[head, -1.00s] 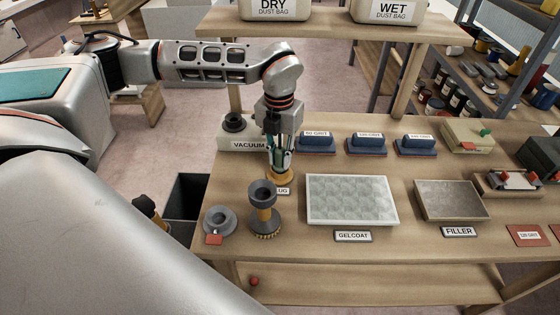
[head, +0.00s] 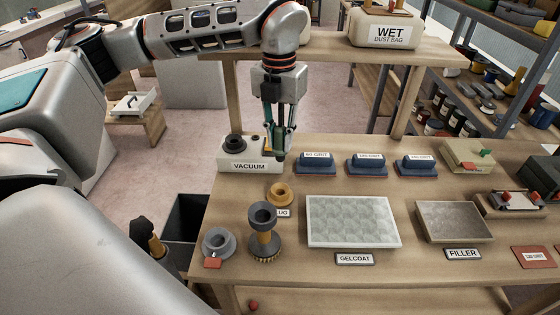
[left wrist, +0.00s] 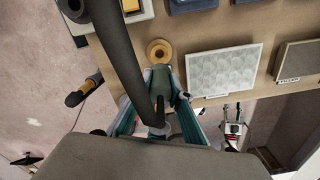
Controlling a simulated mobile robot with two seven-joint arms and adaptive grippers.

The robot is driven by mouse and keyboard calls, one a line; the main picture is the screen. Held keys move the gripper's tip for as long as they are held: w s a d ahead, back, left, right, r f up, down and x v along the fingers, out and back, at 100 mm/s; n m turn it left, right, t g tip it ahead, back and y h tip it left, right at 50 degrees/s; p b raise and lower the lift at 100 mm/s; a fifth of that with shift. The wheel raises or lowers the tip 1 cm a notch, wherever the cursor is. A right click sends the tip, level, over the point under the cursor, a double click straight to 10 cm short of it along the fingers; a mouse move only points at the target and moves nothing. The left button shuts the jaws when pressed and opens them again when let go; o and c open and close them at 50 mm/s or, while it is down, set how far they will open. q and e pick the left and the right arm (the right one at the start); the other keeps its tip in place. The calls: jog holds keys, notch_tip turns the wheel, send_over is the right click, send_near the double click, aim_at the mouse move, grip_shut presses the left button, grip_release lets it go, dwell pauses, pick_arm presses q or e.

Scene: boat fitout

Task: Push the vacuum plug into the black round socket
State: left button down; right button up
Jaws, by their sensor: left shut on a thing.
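My left gripper (head: 279,152) points down and is shut on a dark green plug (head: 279,157), held in the air above the yellow ring stand (head: 280,194) on the table. The plug's green body (left wrist: 162,78) also shows between the fingers in the left wrist view. The white vacuum box (head: 249,167) stands at the back left of the table, with the black round socket (head: 235,145) on its top. The gripper is to the right of this socket and apart from it. Whether the plug touches the box's right end, I cannot tell.
Blue sanding blocks (head: 316,163) stand in a row right of the box. The gelcoat panel (head: 352,221) lies mid-table. A shelf (head: 320,47) spans behind.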

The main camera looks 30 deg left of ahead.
pick_arm(q)
notch_tip(320, 180, up, 7)
jog(key=shift+f+p, duration=0.1)
jog(key=shift+p, duration=0.25)
